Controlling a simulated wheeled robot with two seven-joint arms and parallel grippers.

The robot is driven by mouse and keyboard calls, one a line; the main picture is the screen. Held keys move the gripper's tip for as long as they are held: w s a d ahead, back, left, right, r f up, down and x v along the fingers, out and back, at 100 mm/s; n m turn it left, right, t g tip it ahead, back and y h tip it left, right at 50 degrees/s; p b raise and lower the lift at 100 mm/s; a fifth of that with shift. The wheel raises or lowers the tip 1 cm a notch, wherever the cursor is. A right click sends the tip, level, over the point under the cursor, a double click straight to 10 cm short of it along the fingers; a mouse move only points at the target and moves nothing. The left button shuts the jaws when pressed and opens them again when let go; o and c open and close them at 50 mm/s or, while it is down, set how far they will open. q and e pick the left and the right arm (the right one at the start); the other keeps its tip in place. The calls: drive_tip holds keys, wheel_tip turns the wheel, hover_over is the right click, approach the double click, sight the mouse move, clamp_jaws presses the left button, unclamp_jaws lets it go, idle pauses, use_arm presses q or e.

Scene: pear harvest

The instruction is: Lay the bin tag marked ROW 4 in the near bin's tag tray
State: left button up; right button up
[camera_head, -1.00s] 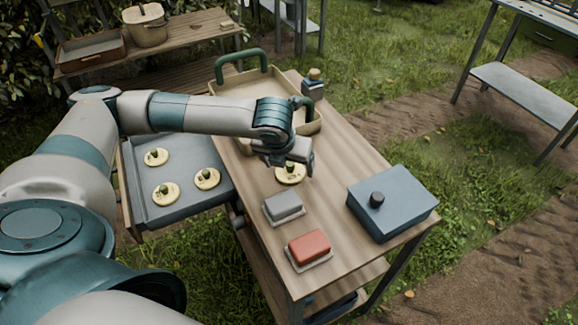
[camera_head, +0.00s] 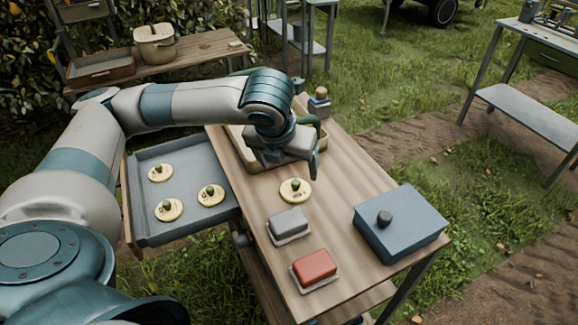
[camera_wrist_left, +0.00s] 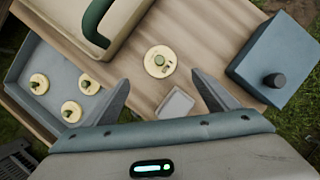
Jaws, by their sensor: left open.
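A round cream tag with a green knob (camera_head: 295,190) lies flat on the wooden table (camera_head: 345,185); the left wrist view shows it too (camera_wrist_left: 160,61). Three similar tags (camera_head: 161,173) (camera_head: 169,210) (camera_head: 210,195) lie in a grey tray (camera_head: 147,225) to the left of the tabletop. Their markings are too small to read. My left gripper (camera_head: 290,168) is open and empty, above the table and apart from the lone tag. In the left wrist view that tag is beyond and between the fingertips (camera_wrist_left: 161,84). My right gripper is out of view.
A beige green-handled bin (camera_head: 250,158) stands behind my gripper, partly hidden by the arm. A grey block (camera_head: 288,223), a red block (camera_head: 315,265) and a blue knobbed box (camera_head: 402,225) occupy the table's near part. A small jar (camera_head: 319,103) stands at the back.

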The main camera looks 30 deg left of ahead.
sight(296, 187)
use_arm(q)
drive_tip(key=shift+c, duration=0.2)
drive_tip(key=c, duration=0.9)
drive_tip(key=shift+w+a+r+m+g+h+p, duration=0.6)
drive_tip(key=shift+r+m, duration=0.7)
drive_tip(key=shift+m, duration=1.75)
drive_tip(key=shift+w+a+r+m+g+h+p, duration=0.3)
drive_tip(key=shift+w+a+r+m+g, duration=0.8)
drive_tip(key=shift+m, duration=1.9)
drive_tip(key=shift+w+a+r+m+g+h+p, duration=0.3)
drive_tip(key=shift+a+r+m+h, duration=0.3)
drive_tip(key=shift+r+m, duration=1.7)
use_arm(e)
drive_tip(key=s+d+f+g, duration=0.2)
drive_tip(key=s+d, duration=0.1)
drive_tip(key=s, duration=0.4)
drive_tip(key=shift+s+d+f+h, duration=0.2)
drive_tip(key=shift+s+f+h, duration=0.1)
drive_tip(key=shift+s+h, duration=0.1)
use_arm(q)
drive_tip(key=shift+f+m, duration=0.65)
drive_tip(key=shift+f, duration=0.1)
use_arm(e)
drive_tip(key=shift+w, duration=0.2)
